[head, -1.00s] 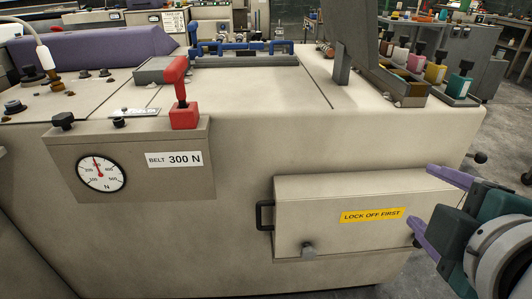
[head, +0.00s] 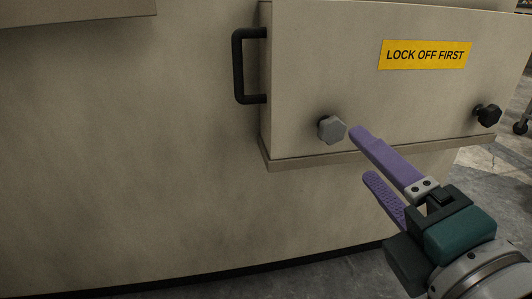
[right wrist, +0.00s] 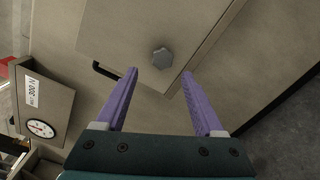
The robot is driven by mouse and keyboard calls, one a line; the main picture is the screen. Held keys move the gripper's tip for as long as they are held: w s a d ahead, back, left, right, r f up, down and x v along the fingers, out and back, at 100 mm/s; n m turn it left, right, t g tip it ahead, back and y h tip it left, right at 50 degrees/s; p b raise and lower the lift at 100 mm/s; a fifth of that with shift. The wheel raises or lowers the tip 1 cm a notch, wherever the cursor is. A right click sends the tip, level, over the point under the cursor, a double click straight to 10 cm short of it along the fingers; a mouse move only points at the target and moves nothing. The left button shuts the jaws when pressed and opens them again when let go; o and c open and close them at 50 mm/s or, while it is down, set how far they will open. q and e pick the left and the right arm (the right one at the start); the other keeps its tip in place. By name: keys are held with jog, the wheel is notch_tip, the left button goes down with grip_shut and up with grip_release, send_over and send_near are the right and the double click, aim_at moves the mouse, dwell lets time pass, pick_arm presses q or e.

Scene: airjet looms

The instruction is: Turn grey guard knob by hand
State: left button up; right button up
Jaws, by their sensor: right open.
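The grey guard knob (head: 331,129) is a small faceted knob on the lower left of the beige guard box (head: 310,70). It also shows in the right wrist view (right wrist: 162,58), ahead of the fingertips and between their lines. My right gripper (head: 362,154) has two purple fingers, spread open with nothing between them. In the head view its tips are just right of and below the grey knob, apart from it as far as I can tell. In the right wrist view the open fingers (right wrist: 160,73) point toward the knob. My left gripper is not in view.
A black handle (head: 249,66) sticks out at the guard's left edge. A black knob (head: 488,115) is on its lower right, beyond my right gripper. A yellow label (head: 425,54) reads "LOCK OFF FIRST". A ledge (head: 390,150) runs under the guard. The panel to the left is bare.

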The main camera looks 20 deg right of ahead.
aim_at(333, 132)
jog(key=x, duration=0.6)
jog(key=shift+w+f+p, duration=0.3)
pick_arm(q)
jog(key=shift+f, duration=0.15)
pick_arm(e)
jog(key=shift+w+d, duration=0.15)
jog(key=shift+w, duration=0.55)
jog(key=shift+f, duration=0.1)
